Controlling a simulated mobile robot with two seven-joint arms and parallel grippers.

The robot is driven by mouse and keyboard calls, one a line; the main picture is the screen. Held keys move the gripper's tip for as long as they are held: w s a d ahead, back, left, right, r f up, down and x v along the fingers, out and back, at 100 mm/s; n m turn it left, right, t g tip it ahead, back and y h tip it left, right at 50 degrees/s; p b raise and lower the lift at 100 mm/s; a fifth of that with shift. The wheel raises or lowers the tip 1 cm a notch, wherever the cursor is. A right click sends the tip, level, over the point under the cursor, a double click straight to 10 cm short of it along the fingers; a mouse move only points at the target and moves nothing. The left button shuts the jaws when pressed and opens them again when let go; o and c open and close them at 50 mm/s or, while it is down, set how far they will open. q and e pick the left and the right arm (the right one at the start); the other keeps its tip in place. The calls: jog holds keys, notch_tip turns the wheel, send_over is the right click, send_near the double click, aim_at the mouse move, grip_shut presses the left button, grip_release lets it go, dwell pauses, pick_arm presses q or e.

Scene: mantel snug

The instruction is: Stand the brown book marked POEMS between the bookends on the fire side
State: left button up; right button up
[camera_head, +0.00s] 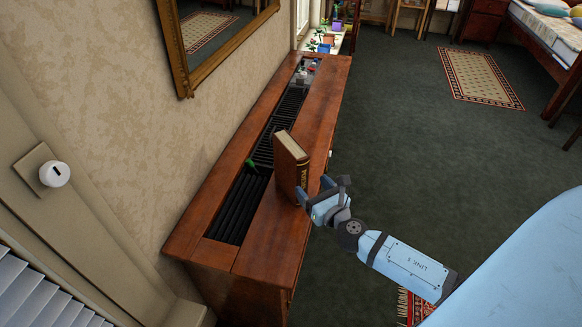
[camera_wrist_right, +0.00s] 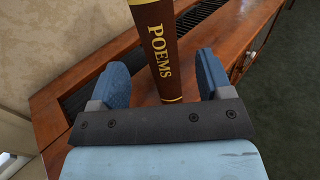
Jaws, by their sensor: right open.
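The brown book marked POEMS (camera_head: 290,165) stands upright on the wooden top of a long low cabinet (camera_head: 262,243), near its front edge. In the right wrist view the book's spine (camera_wrist_right: 160,50) faces me, with gold lettering and bands. My right gripper (camera_head: 312,192) is at the book's spine side. In the wrist view my right gripper (camera_wrist_right: 168,80) is open, one blue finger on each side of the spine, with gaps to both. My left gripper is not in view. I see no bookends that I can make out.
A dark slatted grille (camera_head: 240,205) runs along the cabinet top behind the book, with a small green object (camera_head: 251,163) on it. Small items (camera_head: 303,72) stand at the far end. A gilt-framed mirror (camera_head: 180,60) hangs on the wall.

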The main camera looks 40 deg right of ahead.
aim_at(297, 169)
jog(key=w, duration=0.8)
jog(key=shift+w+d, duration=0.2)
jog(key=shift+d, duration=0.15)
grip_shut()
